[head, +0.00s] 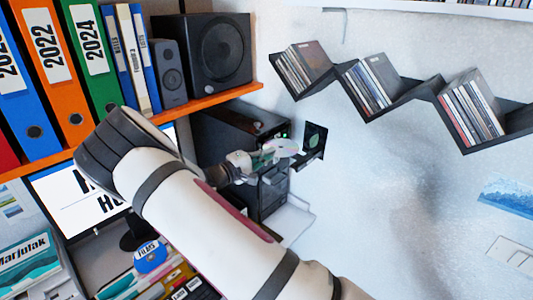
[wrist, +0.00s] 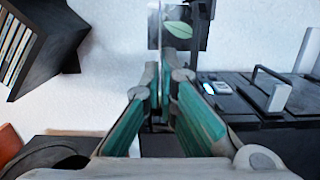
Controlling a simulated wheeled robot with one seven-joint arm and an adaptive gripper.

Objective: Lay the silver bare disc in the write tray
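The silver disc (head: 283,147) is at the tip of my gripper (head: 256,158), in front of the black computer tower (head: 235,130). In the wrist view my gripper (wrist: 165,80) has its green-padded fingers nearly together, with the disc (wrist: 154,30) between their tips as a thin, edge-on strip. A dark square piece with a green leaf picture (head: 315,137) stands just right of the disc; it also shows beyond the fingertips in the wrist view (wrist: 181,32). A dark tray-like ledge (head: 308,160) juts from the tower below it. I cannot tell whether this is the write tray.
An orange shelf (head: 215,103) with binders and speakers (head: 207,48) hangs above the tower and arm. A zigzag black wall shelf (head: 400,95) holds disc cases at right. A blue disc labelled FILMS (head: 150,257) lies lower left.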

